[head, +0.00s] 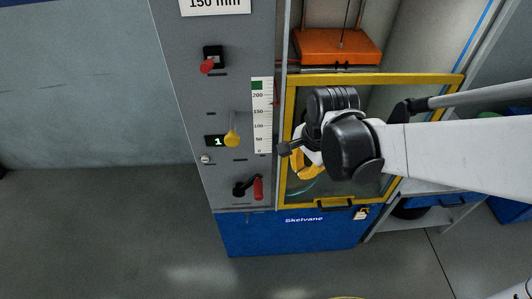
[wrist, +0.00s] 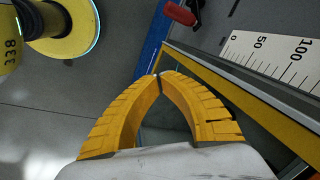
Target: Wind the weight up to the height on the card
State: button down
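The card (head: 215,4) at the top of the grey panel reads 150 mm. Below it is a white scale (head: 262,125), marked from 0 past 200, also in the wrist view (wrist: 270,55). A black crank with a red handle (head: 258,188) sits low on the panel; a red grip (wrist: 180,12) shows at the wrist view's top edge. An orange block (head: 338,46), apparently the weight, hangs high behind the guard. My gripper (head: 301,172) is right of the crank, in front of the guard, apart from the handle.
The yellow-framed guard (head: 375,80) lies behind my arm, with a padlock (head: 361,213) near its lower edge. Floor left of the machine is clear.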

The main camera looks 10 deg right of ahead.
jog(key=w+a+f+m+g, duration=0.2)
jog(key=a+f+m, duration=0.4)
jog(key=f, duration=0.7)
jog(key=shift+a+f+m+g, duration=0.15)
jog(key=shift+a+m+g, duration=0.2)
jog(key=shift+a, duration=0.6)
jog(key=a+r, duration=0.1)
jog(key=a, duration=0.1)
jog(key=a+r, duration=0.2)
jog(key=shift+a+r+p, duration=0.25)
jog(key=shift+r+p, duration=0.05)
jog(key=shift+p, duration=0.05)
